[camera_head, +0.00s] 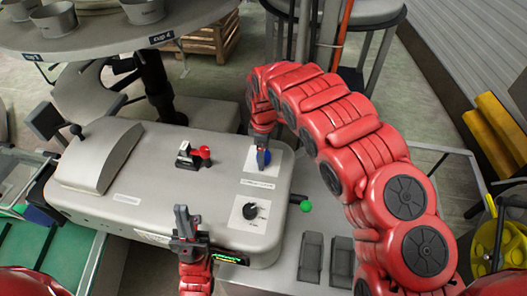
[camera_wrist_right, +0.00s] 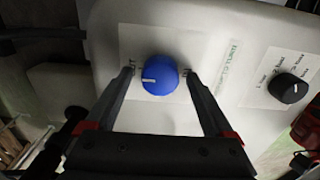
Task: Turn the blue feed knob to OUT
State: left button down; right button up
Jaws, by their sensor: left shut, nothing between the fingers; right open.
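The blue feed knob (camera_wrist_right: 160,75) sits on a white label plate on the machine's top. Its white pointer line points left in the right wrist view, roughly toward a partly hidden label ending in "UT". Another label lies on the knob's right. My right gripper (camera_wrist_right: 160,73) is open, with a fingertip on each side of the knob; I cannot tell whether they touch it. In the head view the knob (camera_head: 264,158) is partly hidden by my right gripper (camera_head: 262,140). My left gripper (camera_head: 183,212) is shut and empty above the machine's front edge.
A black knob (camera_head: 250,210) on its own label plate is nearer the front. A red-tipped switch (camera_head: 204,152) stands to the left, and a green ball-ended lever (camera_head: 306,206) to the right. A round table (camera_head: 90,40) with metal cups is at the back left.

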notch_tip(320, 180, up, 6)
jog(key=p, duration=0.4)
jog(key=shift+w+d, duration=0.1)
jog(key=shift+w, duration=0.05)
notch_tip(320, 180, up, 3)
jog(key=shift+f, duration=0.1)
notch_tip(320, 180, up, 9)
jog(key=b, duration=0.2)
jog(key=shift+f+b, duration=0.2)
jog(key=shift+b, duration=0.1)
